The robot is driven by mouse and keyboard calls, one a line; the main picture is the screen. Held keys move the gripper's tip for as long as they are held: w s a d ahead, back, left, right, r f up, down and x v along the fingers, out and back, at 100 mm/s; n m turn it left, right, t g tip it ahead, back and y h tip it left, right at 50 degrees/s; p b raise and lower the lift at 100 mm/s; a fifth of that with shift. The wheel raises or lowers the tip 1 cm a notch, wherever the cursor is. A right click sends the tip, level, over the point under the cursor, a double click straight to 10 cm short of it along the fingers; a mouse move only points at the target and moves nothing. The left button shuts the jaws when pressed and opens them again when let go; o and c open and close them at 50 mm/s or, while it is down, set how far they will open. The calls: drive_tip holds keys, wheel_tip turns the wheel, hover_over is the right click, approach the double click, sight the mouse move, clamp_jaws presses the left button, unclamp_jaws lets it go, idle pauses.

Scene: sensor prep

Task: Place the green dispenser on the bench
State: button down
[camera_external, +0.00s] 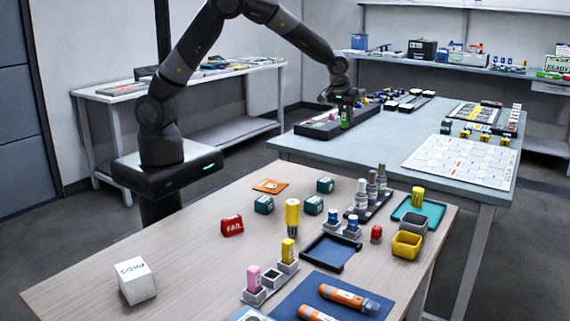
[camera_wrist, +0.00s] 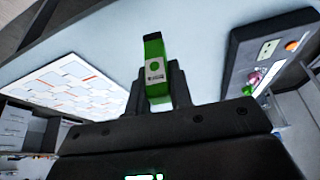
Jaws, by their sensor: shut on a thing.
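The green dispenser (camera_wrist: 155,70) is a slim green block with a dark top and a white label. My gripper (camera_wrist: 160,92) is shut on it in the wrist view. In the external view the green dispenser (camera_external: 345,118) hangs below my gripper (camera_external: 345,101), near the left end of the blue-grey bench (camera_external: 350,150). It is close to the dark tray there. I cannot tell whether its lower end touches anything.
A dark tray (camera_external: 318,128) with small items lies at the bench's far left edge. A white printed sheet (camera_external: 455,165) lies on the right of the bench. The bench's near middle is bare. A wooden table (camera_external: 180,260) with many small items stands in front.

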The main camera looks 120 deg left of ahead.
drive_tip(key=shift+n, duration=0.6)
drive_tip(key=s+a+f, duration=0.2)
drive_tip(key=s+a, duration=0.1)
drive_tip(key=a, duration=0.2)
drive_tip(key=s+a+f, duration=0.2)
drive_tip(key=s+a, duration=0.1)
drive_tip(key=a, duration=0.1)
drive_tip(key=s+a+f, duration=0.2)
drive_tip(key=s+a, duration=0.1)
drive_tip(key=a, duration=0.2)
drive_tip(key=shift+s+a+f, duration=0.3)
drive_tip(key=shift+a+f, duration=0.05)
drive_tip(key=shift+f, duration=2)
drive_tip(key=c, duration=1.3)
unclamp_jaws()
drive_tip(key=shift+f, duration=0.15)
drive_tip(key=v, duration=1.2)
drive_tip(key=shift+w, duration=0.2)
